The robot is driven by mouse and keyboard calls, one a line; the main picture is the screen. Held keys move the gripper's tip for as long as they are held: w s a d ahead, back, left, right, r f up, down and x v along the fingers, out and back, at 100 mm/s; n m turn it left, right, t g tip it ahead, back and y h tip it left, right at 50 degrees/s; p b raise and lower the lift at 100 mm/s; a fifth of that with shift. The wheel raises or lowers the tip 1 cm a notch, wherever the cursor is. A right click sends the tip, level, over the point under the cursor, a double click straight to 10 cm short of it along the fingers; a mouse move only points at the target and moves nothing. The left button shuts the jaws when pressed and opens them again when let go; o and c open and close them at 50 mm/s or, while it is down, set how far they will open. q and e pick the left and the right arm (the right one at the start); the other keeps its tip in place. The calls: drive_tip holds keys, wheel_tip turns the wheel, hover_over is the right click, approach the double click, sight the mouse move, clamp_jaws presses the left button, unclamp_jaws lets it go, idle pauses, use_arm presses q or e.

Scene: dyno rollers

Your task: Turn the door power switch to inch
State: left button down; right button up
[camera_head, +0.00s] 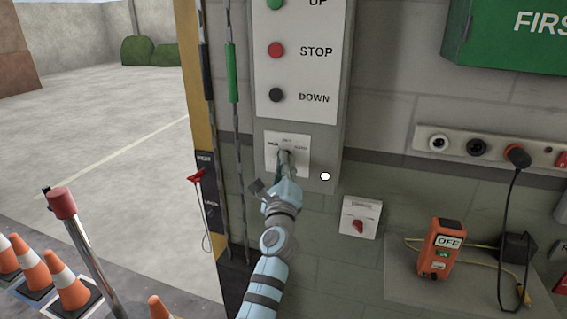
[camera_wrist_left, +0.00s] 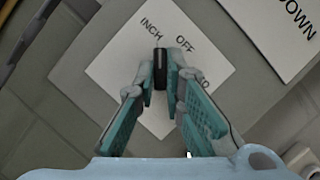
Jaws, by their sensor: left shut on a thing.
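The door power switch is a black knob (camera_wrist_left: 160,68) on a white plate (camera_wrist_left: 112,75), with INCH, OFF and a partly hidden third label. The plate (camera_head: 273,141) also shows in the head view, low on the grey control box under the DOWN button. My left gripper (camera_wrist_left: 166,75) is shut on the knob, one finger on each side. In the left wrist view the knob's upper end points between INCH and OFF, nearer INCH. In the head view the left gripper (camera_head: 286,158) mostly hides the knob. My right gripper is not in view.
The control box (camera_head: 330,110) carries UP, STOP and DOWN buttons above the switch. A small white round thing (camera_head: 325,176) is at its lower right. A red-knob switch (camera_head: 358,226) and an orange device marked OFF (camera_head: 441,248) are to the right. Cables hang left; cones (camera_head: 72,288) stand lower left.

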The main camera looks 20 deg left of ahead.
use_arm(q)
drive_tip(key=shift+n, duration=0.7)
drive_tip(key=c, duration=1.7)
unclamp_jaws()
wheel_tip(320, 180, up, 10)
drive_tip(key=shift+s+d+r, duration=0.1)
